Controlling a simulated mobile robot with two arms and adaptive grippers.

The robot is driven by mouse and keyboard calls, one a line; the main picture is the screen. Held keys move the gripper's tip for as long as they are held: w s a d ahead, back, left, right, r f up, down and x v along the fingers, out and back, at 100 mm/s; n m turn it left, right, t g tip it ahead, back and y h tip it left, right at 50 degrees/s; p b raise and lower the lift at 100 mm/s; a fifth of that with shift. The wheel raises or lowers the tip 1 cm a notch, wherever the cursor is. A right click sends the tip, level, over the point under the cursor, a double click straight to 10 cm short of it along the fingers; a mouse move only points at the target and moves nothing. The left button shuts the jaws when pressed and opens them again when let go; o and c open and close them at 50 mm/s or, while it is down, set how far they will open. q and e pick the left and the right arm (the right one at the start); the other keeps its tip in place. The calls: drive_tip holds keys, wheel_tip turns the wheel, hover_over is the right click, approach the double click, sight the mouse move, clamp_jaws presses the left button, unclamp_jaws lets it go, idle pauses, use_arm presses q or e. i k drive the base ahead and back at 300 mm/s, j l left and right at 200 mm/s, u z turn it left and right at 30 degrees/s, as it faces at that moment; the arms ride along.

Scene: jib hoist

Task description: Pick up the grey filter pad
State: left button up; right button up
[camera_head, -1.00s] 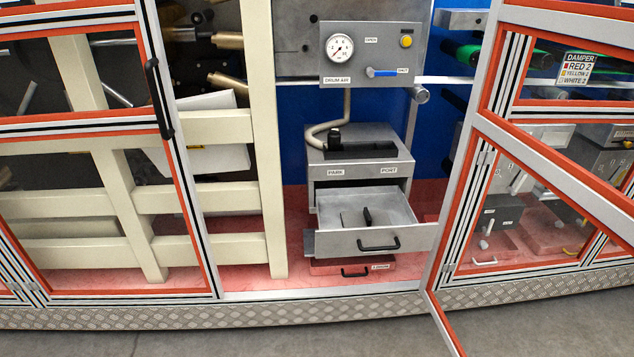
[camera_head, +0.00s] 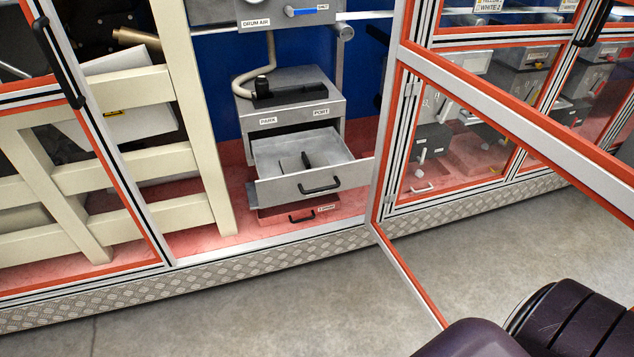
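The open grey drawer (camera_head: 312,184) juts out of the grey metal box (camera_head: 290,104) labelled PARK and PORT. Inside the drawer a small flat grey piece (camera_head: 290,166) lies with a dark upright part (camera_head: 306,159) beside or on it. It may be the filter pad, but it is too small to tell. The drawer front has a black handle (camera_head: 319,186). Neither of my grippers is in view. Only dark, rounded parts, probably of my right arm, show at the bottom right.
An open orange-edged door (camera_head: 530,128) stands to the right of the drawer. A cream beam frame (camera_head: 192,110) stands on the left. A lower red drawer (camera_head: 300,213) sits beneath. The tread-plate sill (camera_head: 250,255) runs along the front, with clear grey floor before it.

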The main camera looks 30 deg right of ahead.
sight(303, 161)
drive_tip(key=i+z, duration=0.1)
drive_tip(key=z, duration=0.3)
drive_tip(key=i+j+z, duration=0.1)
drive_tip(key=z, duration=0.3)
drive_tip(key=i+j+z, duration=0.1)
drive_tip(key=z, duration=0.3)
